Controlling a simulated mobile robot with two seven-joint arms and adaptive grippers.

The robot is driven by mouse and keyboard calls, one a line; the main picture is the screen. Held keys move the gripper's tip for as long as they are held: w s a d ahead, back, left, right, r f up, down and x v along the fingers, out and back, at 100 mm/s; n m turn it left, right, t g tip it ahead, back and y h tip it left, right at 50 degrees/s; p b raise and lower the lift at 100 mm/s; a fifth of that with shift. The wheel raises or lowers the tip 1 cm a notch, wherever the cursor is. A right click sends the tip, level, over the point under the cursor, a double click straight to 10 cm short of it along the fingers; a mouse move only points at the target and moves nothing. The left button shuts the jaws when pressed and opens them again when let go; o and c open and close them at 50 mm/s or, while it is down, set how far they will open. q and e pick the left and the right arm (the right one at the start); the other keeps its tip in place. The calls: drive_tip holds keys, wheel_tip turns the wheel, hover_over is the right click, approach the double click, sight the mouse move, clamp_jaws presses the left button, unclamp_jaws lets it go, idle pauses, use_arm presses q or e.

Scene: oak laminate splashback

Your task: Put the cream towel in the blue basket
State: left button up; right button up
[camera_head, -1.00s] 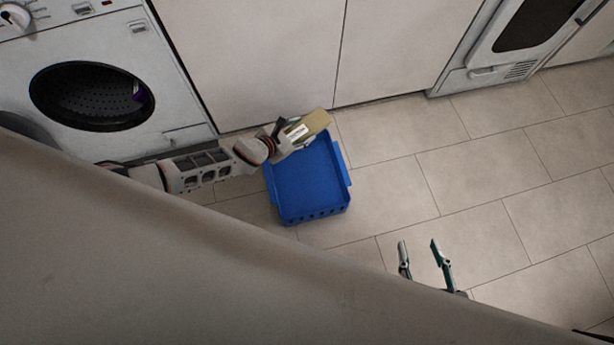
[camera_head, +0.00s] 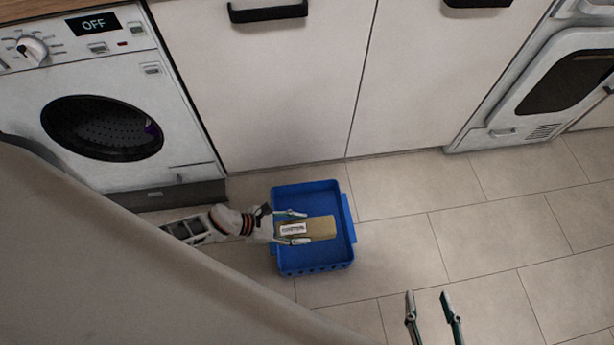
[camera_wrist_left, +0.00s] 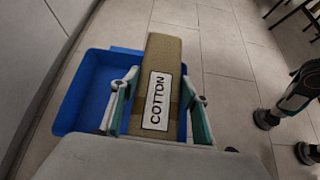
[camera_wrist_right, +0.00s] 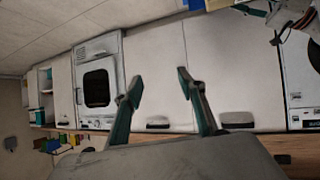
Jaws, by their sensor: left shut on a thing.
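The cream towel (camera_head: 322,228) is a folded tan block with a white label reading "COTTON"; it also shows in the left wrist view (camera_wrist_left: 164,52). My left gripper (camera_head: 306,227) is shut on it, one finger along each side. The blue basket (camera_head: 312,267) sits on the floor in front of the white cabinets. In the head view the towel lies within the basket's outline; I cannot tell whether it touches the bottom. The basket's left side is partly hidden by my left gripper. My right gripper (camera_head: 432,312) is open and empty, right of the basket and nearer me.
A white washing machine (camera_head: 100,125) stands at the left, with something purple inside its drum. White cabinets (camera_head: 265,90) run behind the basket. Another white appliance (camera_head: 550,80) is at the right. The tiled floor (camera_head: 430,225) right of the basket is clear.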

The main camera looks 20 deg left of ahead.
use_arm(q)
drive_tip(key=f+b, duration=0.2)
drive_tip(key=f, duration=0.3)
drive_tip(key=f+b, duration=0.3)
drive_tip(key=f, duration=0.2)
drive_tip(key=f+b, duration=0.3)
drive_tip(key=f, duration=0.2)
drive_tip(key=shift+s+f, duration=0.15)
drive_tip(key=shift+s, duration=0.2)
drive_tip(key=f+b, duration=0.2)
drive_tip(key=f, duration=0.1)
drive_tip(key=shift+s+f, duration=0.15)
drive_tip(key=shift+s, duration=0.05)
drive_tip(key=shift+w+f, duration=0.1)
drive_tip(key=shift+f, duration=0.1)
drive_tip(key=shift+w+r, duration=0.15)
drive_tip(key=shift+w, duration=0.15)
use_arm(e)
drive_tip(key=a+r+m+t+y, duration=0.1)
drive_tip(key=a+m+t+y, duration=0.1)
drive_tip(key=a+m, duration=0.7)
drive_tip(key=shift+s+a+r, duration=0.25)
drive_tip(key=shift+a+r, duration=0.1)
drive_tip(key=shift+a, duration=0.5)
use_arm(q)
drive_tip(key=o, duration=1.2)
drive_tip(key=shift+o, duration=0.2)
